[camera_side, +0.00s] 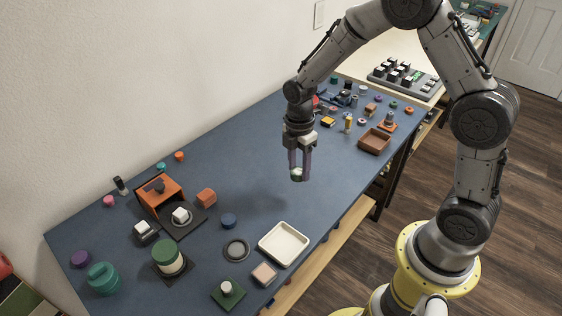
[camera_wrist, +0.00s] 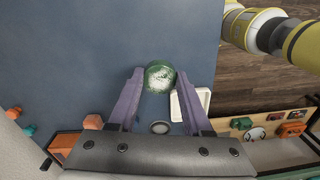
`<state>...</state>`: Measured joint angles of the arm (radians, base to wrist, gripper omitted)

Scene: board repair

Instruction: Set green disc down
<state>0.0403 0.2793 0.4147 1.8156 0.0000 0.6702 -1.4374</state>
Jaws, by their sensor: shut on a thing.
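The green disc (camera_wrist: 159,79) is between the fingertips of my gripper (camera_wrist: 160,72) in the wrist view; its facing side is pale and mottled. In the side view, my gripper (camera_side: 299,172) points down and is shut on the disc (camera_side: 296,175), which shows small, green and white, at the fingertips. The disc appears to be held above the blue table top (camera_side: 330,205), apart from it. The fingers hide part of the disc in the side view.
A cream tray (camera_side: 284,244), a grey ring (camera_side: 236,250) and a blue disc (camera_side: 228,221) lie nearer the front. An orange open box (camera_side: 159,190) and a green-topped cylinder (camera_side: 168,257) stand at left. A brown tray (camera_side: 374,141) and several small parts are farther back. The table under my gripper is clear.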

